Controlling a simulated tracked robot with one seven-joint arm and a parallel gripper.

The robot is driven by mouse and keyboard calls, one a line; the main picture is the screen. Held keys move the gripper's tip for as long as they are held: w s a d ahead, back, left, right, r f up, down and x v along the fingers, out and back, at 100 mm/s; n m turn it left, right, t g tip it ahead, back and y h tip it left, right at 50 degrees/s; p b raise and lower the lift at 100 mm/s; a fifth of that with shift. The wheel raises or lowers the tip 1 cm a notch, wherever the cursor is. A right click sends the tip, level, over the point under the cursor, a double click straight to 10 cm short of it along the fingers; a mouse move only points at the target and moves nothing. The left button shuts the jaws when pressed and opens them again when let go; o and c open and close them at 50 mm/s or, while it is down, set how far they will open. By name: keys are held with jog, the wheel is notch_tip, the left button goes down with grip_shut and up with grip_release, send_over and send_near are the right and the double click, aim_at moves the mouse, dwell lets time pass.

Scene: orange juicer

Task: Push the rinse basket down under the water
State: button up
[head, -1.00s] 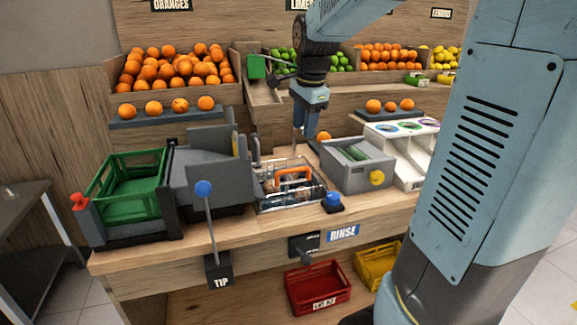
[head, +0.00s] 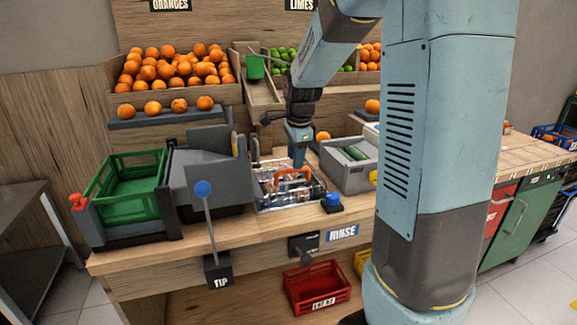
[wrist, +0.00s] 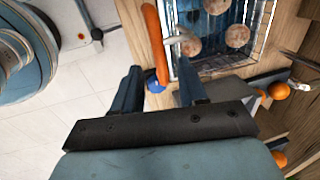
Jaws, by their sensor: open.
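The rinse basket (head: 270,190) is a wire basket in the clear-sided rinse basin at the middle of the counter, with an orange handle (head: 293,172) across its top. The wrist view shows the basket's wire mesh (wrist: 262,22), round brownish fruit in it and the orange handle (wrist: 155,40). My gripper (head: 299,163) points down just above the handle. In the wrist view my gripper (wrist: 160,82) is open and empty, with the handle's end ahead of the gap between its fingers. I cannot tell whether the fingers touch the handle. The water level is not clear.
A blue button (head: 332,203) stands at the basin's front right. A grey box (head: 350,175) is close on the right. The grey tipping chute (head: 208,180) and green crate (head: 125,190) stand left.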

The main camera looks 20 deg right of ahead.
aim_at(287, 173)
jog(key=shift+w+f, duration=0.15)
jog(key=shift+f, duration=0.7)
jog(key=shift+w+f, duration=0.15)
jog(key=shift+f, duration=0.65)
grip_shut()
